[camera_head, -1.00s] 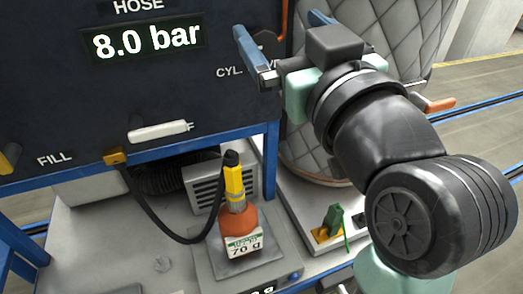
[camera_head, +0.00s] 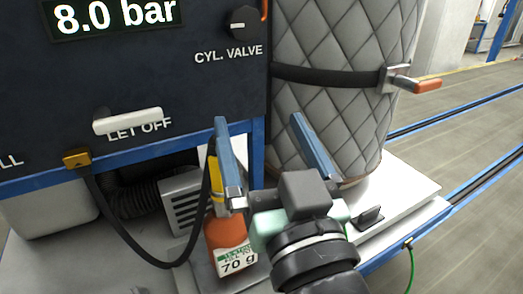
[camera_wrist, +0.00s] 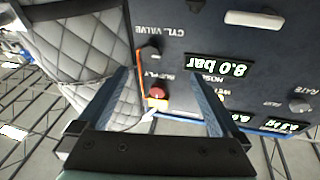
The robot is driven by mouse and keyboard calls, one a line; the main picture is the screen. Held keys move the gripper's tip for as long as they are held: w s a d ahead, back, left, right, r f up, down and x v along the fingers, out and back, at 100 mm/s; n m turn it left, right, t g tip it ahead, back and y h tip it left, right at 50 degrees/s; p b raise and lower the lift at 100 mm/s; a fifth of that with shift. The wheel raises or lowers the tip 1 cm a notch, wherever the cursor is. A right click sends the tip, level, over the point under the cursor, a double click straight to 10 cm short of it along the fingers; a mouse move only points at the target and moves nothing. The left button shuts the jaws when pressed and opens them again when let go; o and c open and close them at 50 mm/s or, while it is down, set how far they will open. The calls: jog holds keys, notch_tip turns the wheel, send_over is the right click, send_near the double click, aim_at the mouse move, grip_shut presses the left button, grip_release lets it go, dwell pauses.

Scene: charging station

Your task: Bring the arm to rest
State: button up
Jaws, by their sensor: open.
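My gripper (camera_head: 260,123) is open, its two blue fingers spread and pointing up, with nothing held between them. In the head view it overlaps the right side of the orange bottle (camera_head: 222,238), marked 70 g, and hides part of it. I cannot tell whether they touch. The bottle stands upright under the front panel. In the wrist view my open fingers (camera_wrist: 160,78) frame the dark panel (camera_wrist: 225,97), which appears upside down, with a red knob (camera_wrist: 158,91) between them.
The panel has a CYL. VALVE knob (camera_head: 243,21) and a white LET OFF lever (camera_head: 127,121). A black hose (camera_head: 120,232) loops down beside the bottle. A quilted grey cylinder (camera_head: 335,120) with a strap and clamp (camera_head: 408,80) stands right. Open floor (camera_head: 470,125) lies beyond.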

dwell(0.3)
jog(key=s+a+r+t+h+p, duration=0.1)
jog(key=s+r+t+p, duration=0.1)
jog(key=r, duration=0.8)
jog(key=s+a+r+t+h+p, duration=0.1)
jog(key=r+p, duration=0.4)
jog(key=r, duration=0.5)
jog(key=s+a+r+m+t+h+p, duration=0.1)
jog(key=s+r+t+p, duration=0.2)
jog(key=r, duration=0.7)
jog(key=shift+a+r+t+h+p, duration=0.15)
jog(key=shift+a+t+h+p, duration=0.15)
jog(key=shift+t, duration=0.2)
